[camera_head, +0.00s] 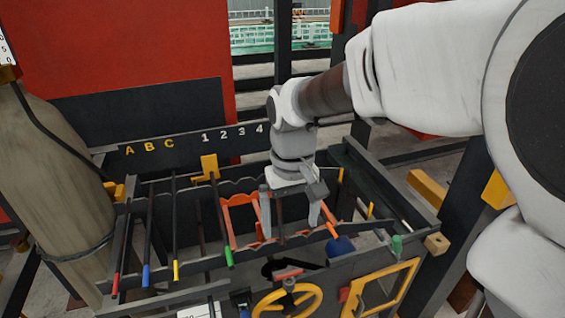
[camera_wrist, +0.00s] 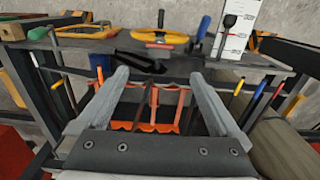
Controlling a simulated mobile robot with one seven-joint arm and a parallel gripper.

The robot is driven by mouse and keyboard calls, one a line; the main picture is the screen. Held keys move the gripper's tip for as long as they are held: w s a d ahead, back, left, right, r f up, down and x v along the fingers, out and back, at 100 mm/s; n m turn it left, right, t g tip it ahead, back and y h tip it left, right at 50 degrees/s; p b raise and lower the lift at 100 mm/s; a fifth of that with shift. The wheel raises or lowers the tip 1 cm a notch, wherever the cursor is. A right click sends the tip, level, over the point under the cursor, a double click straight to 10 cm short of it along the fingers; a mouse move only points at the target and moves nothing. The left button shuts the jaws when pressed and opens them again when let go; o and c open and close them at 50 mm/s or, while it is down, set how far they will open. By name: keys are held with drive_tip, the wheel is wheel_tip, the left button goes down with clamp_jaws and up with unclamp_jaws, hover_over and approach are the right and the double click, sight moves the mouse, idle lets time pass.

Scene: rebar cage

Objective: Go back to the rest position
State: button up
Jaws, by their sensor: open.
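My gripper (camera_head: 290,218) points down over the rack (camera_head: 190,290) of rods, near its middle right. Its two fingers stand wide apart, and the wrist view also shows them spread (camera_wrist: 158,82). No object is clasped between them. An orange wavy-edged piece (camera_head: 240,215) lies in the rack below and beside the fingers; it also shows beyond them in the wrist view (camera_wrist: 146,127). Rods with red (camera_head: 115,284), blue (camera_head: 146,275), yellow (camera_head: 176,270) and green (camera_head: 228,257) tips lie across the rack on the left.
A yellow handwheel (camera_head: 287,301) and a yellow frame (camera_head: 380,292) are at the rack's front. A large tan cylinder (camera_head: 50,170) stands close on the left. A dark rail (camera_head: 185,143) with letters and numbers runs behind. A dark post (camera_head: 283,45) rises behind my wrist.

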drive_tip(key=s+d+r+m+t, duration=0.3)
drive_tip(key=s+d+r+t, duration=0.2)
drive_tip(key=s+d, duration=0.5)
drive_tip(key=shift+s+d+r+t, duration=0.3)
drive_tip(key=shift+s+r, duration=0.45)
drive_tip(key=shift+s, duration=0.45)
